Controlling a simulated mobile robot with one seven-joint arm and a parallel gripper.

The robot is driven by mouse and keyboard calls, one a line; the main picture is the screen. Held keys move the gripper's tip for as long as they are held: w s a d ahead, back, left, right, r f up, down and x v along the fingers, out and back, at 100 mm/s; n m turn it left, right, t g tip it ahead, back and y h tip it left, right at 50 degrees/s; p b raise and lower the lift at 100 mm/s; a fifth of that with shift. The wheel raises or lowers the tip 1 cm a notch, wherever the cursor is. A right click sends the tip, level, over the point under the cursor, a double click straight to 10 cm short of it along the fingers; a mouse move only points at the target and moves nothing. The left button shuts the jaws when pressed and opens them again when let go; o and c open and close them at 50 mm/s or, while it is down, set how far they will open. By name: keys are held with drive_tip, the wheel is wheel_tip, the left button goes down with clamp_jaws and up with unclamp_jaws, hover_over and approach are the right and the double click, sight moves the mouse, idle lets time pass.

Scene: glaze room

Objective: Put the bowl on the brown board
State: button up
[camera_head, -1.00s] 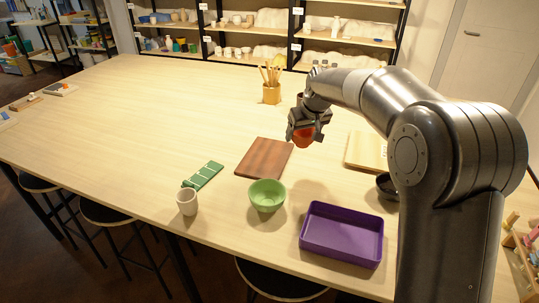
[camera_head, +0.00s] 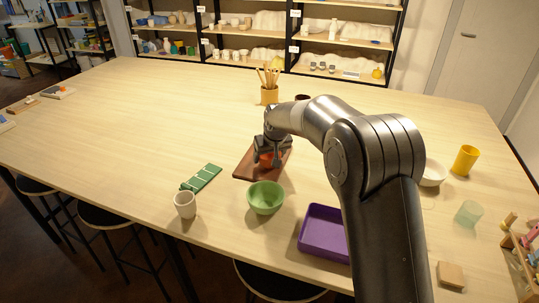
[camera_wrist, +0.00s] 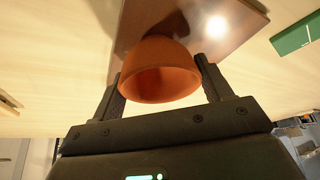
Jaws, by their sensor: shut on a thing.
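My gripper (camera_head: 269,150) is shut on an orange-red bowl (camera_head: 268,161), over the brown board (camera_head: 246,166). In the wrist view, the bowl (camera_wrist: 158,70) sits between my two fingers (camera_wrist: 160,82), with its open mouth towards the camera. The glossy brown board (camera_wrist: 135,22) lies behind the bowl in that view. I cannot tell whether the bowl touches the board. The arm and fingers hide part of the bowl and board in the head view.
A green bowl (camera_head: 265,198) stands just in front of the board. A green striped tile (camera_head: 202,178) and a pale cup (camera_head: 185,204) are to its left. A purple tray (camera_head: 322,234) is at the front right. A brush holder (camera_head: 269,96) stands behind.

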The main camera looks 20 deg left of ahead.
drive_tip(key=shift+f, duration=0.1)
drive_tip(key=o, duration=1)
drive_tip(key=v, duration=1.2)
